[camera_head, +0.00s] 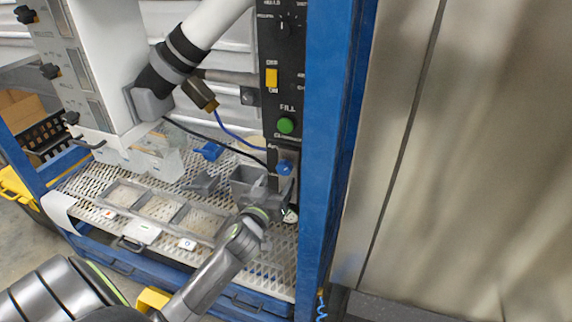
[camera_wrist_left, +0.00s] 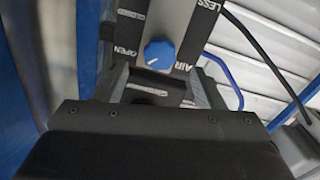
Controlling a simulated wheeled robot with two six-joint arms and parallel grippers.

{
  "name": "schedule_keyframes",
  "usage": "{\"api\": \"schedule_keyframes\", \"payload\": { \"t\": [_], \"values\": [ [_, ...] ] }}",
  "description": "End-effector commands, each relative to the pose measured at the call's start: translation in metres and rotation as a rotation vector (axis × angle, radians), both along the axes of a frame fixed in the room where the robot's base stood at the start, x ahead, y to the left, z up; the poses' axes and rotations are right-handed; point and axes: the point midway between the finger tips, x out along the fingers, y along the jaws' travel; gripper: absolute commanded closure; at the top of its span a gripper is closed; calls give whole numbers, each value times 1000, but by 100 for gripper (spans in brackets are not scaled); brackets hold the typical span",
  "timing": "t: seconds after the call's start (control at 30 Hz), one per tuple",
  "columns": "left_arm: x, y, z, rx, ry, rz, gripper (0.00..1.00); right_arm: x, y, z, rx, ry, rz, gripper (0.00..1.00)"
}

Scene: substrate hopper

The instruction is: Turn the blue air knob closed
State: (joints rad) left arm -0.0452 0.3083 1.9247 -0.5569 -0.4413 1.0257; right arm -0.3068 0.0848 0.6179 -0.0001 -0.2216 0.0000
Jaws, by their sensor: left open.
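The blue air knob (camera_head: 284,167) sits on the dark lower panel of the control column, below the green button. It also shows in the left wrist view (camera_wrist_left: 158,53), with printed words OPEN, CLOSED, AIR and LESS around it. My left gripper (camera_head: 280,190) is just below and in front of the knob. In the left wrist view its two fingers (camera_wrist_left: 158,82) stand apart, with the knob beyond and between them; nothing is held. I cannot tell whether a finger touches the knob. My right gripper is not in view.
The column also carries a yellow switch (camera_head: 271,78) and a green button (camera_head: 286,125). A blue frame post (camera_head: 332,140) stands close to the right. Grey bins (camera_head: 246,181) and a sectioned tray (camera_head: 160,208) are on the perforated deck. A blue hose (camera_head: 235,135) runs behind.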

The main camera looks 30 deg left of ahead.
Motion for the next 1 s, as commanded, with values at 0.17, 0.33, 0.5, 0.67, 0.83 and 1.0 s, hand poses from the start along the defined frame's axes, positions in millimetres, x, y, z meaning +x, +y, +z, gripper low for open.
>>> {"api": "schedule_keyframes", "payload": {
  "t": [0.17, 0.33, 0.5, 0.67, 0.83, 1.0],
  "values": [
    [35, 8, 1, 1, -1, -1, 37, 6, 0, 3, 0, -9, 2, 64],
    [60, 14, 0, 0, 0, -1, 37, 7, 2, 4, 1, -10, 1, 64],
    [75, 18, 0, 1, 1, 0, 37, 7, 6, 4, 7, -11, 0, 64],
    [80, 19, 0, 1, 0, 0, 37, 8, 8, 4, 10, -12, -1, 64],
    [80, 19, 0, 0, 0, 0, 37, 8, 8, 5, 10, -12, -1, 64],
    [80, 19, 0, 0, 0, 0, 50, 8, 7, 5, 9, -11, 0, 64]
  ]
}}
